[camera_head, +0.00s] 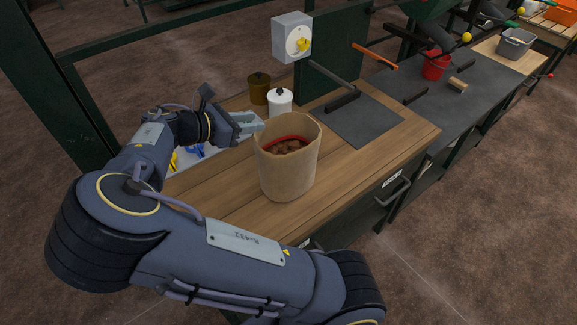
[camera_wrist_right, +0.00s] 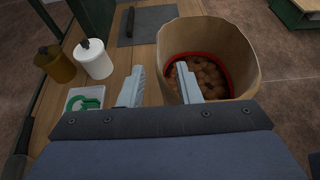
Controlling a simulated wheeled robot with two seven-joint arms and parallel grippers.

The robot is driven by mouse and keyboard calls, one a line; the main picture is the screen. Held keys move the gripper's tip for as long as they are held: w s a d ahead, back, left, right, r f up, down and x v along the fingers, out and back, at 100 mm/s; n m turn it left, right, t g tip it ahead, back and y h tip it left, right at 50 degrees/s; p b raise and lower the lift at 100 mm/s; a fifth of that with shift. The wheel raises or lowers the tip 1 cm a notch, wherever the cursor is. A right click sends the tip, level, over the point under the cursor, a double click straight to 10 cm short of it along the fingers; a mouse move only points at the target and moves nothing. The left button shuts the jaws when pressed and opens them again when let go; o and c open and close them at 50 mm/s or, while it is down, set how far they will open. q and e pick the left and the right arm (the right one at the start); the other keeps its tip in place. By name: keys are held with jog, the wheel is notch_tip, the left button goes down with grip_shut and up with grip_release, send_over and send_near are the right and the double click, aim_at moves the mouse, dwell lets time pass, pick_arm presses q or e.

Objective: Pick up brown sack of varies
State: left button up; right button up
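The brown sack (camera_head: 287,165) stands upright and open on the wooden counter, with brown lumps and a red band inside. In the right wrist view the sack (camera_wrist_right: 222,35) is at the upper right. My right gripper (camera_head: 256,121) is at the sack's left upper rim. In the wrist view its fingers (camera_wrist_right: 160,72) are spread apart. One finger is left of the sack and the other overlaps the sack's opening, so the rim appears to lie between them. Contact with the rim cannot be told. My left gripper is not in view.
A white canister (camera_head: 280,102) and a brown canister (camera_head: 259,88) stand behind the sack. A dark mat (camera_head: 358,120) with a black-handled tool lies to its right. A pale tray (camera_wrist_right: 72,101) with a green item is at the left. The wooden counter (camera_head: 405,130) is clear at right.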

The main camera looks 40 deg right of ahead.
jog(key=x, duration=0.4)
jog(key=shift+d+f, duration=0.1)
jog(key=shift+d, duration=0.3)
jog(key=shift+s, duration=0.1)
grip_shut()
dwell(0.9)
